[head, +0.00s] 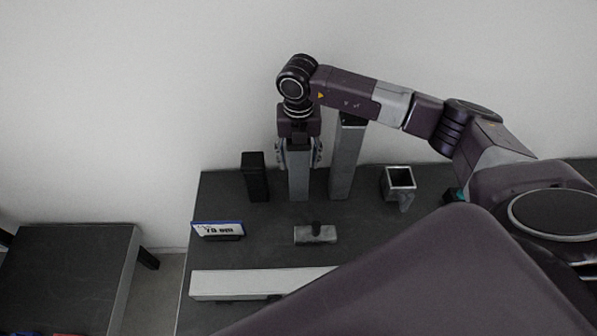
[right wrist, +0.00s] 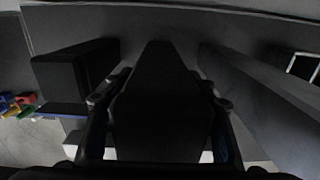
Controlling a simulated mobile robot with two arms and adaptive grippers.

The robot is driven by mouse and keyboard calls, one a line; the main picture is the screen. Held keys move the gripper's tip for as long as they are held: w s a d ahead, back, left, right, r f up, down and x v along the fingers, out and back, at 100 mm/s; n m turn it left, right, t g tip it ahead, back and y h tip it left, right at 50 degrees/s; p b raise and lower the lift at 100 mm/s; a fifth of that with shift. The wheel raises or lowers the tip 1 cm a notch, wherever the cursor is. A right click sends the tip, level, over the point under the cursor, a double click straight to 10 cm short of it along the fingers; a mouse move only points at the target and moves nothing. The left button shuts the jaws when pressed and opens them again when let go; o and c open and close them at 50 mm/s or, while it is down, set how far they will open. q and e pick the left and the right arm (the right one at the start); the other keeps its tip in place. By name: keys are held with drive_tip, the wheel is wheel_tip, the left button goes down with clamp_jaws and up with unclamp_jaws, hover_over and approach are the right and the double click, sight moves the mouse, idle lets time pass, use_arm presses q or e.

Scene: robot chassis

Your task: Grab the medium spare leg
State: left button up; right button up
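The medium spare leg (head: 298,178) is a grey square post standing upright on the dark table, between a shorter black post (head: 255,178) and a taller grey post (head: 345,165). My right gripper (head: 299,158) points down over its top, one finger on each side. In the right wrist view the medium leg (right wrist: 160,100) is dark and lies between the fingers of my right gripper (right wrist: 162,95). Narrow gaps seem to show beside it, so the fingers look open around it; contact is hard to judge. My left gripper is not in view.
The table (head: 265,250) also holds a square hollow holder (head: 399,181), a small grey block with a dark knob (head: 315,234), a label sign (head: 217,229) and a long white bar (head: 250,284). A lower dark table (head: 75,265) stands left. The wall is close behind.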

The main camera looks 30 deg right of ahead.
clamp_jaws()
drive_tip(key=shift+w+r, duration=0.1)
idle(0.3)
drive_tip(key=shift+r, duration=0.1)
